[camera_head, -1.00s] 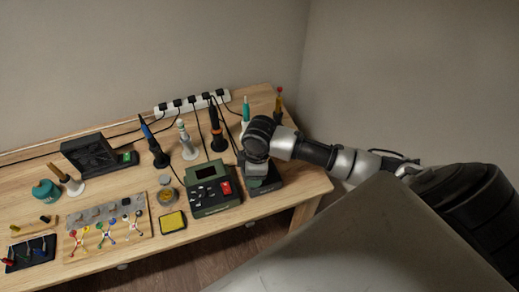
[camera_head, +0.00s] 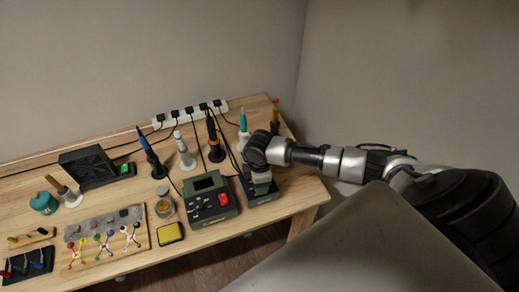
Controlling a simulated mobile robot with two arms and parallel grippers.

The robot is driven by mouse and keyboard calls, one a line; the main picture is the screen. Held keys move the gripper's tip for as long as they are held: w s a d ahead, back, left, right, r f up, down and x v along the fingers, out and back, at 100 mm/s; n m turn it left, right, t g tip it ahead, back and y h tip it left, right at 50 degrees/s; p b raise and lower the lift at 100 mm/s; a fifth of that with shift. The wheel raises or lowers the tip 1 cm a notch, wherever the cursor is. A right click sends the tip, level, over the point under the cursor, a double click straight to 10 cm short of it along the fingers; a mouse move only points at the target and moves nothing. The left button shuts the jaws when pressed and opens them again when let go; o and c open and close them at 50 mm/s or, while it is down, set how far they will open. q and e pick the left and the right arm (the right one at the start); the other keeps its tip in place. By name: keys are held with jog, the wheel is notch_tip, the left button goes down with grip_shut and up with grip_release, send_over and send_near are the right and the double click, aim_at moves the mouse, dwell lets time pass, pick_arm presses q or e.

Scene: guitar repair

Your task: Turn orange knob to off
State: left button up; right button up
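I cannot make out an orange knob. A green station (camera_head: 208,199) with a dark screen and a red switch (camera_head: 223,199) stands on the bench. To its right is a small dark unit (camera_head: 263,195), mostly covered by my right arm's wrist. My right gripper (camera_head: 261,181) points down at this unit. Its fingertips are too small and hidden to tell whether they are open, or whether they touch anything. My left gripper is not in view.
Upright irons, including an orange-and-black one (camera_head: 213,138), a white one (camera_head: 184,150) and a blue one (camera_head: 149,153), stand behind the stations. Cables run to a power strip (camera_head: 190,114). A yellow sponge (camera_head: 170,233) and jar (camera_head: 164,207) lie left of the green station.

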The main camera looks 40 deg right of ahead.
jog(key=shift+f, duration=0.35)
jog(key=c, duration=0.9)
jog(key=shift+n, duration=0.3)
jog(key=shift+r+n+p, duration=0.1)
jog(key=shift+n+p, duration=0.25)
jog(key=shift+n, duration=0.45)
jog(key=n, duration=0.2)
jog(key=shift+n, duration=0.4)
jog(key=n, duration=0.5)
jog(key=shift+n, duration=0.7)
